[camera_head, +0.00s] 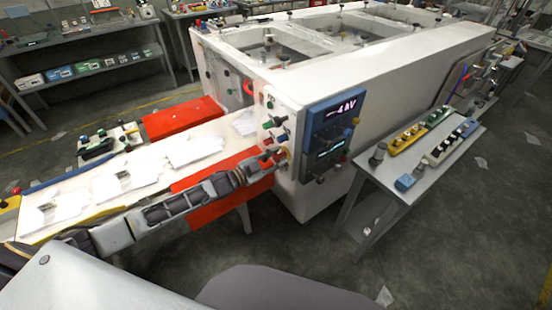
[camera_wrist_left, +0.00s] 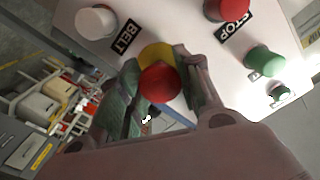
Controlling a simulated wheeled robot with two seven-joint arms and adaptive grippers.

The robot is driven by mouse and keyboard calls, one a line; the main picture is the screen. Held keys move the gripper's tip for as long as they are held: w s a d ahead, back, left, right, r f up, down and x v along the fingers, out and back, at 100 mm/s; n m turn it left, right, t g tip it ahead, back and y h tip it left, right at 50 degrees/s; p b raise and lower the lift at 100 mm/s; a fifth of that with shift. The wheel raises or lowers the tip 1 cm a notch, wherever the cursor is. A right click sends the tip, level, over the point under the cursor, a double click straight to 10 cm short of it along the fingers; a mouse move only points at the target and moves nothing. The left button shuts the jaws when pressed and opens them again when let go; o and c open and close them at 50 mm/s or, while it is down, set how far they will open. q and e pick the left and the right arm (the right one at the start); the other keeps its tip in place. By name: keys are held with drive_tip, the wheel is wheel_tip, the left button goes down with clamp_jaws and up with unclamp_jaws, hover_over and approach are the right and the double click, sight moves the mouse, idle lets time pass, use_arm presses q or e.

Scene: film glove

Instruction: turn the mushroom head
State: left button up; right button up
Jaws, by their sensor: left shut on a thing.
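The red mushroom head (camera_wrist_left: 160,84) with a yellow collar (camera_wrist_left: 157,55) sits on the white control panel (camera_wrist_left: 165,20) in the left wrist view. My left gripper (camera_wrist_left: 162,74) has one finger on each side of it and is shut on it. In the head view my left arm comes in from the left, and the left gripper (camera_head: 270,161) reaches the panel on the end of the white machine (camera_head: 390,65). There the gripper mostly hides the mushroom head. My right gripper is not in view.
A white knob (camera_wrist_left: 95,22) by the BELT label, a red button (camera_wrist_left: 232,8) by STOP and a green button (camera_wrist_left: 264,61) are close by. A blue display box (camera_head: 330,130) stands right of the gripper. A conveyor (camera_head: 90,200) lies left; a grey table (camera_head: 405,185) stands right.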

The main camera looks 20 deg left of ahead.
use_arm(q)
drive_tip(key=o, duration=1.1)
drive_tip(key=shift+v, duration=6)
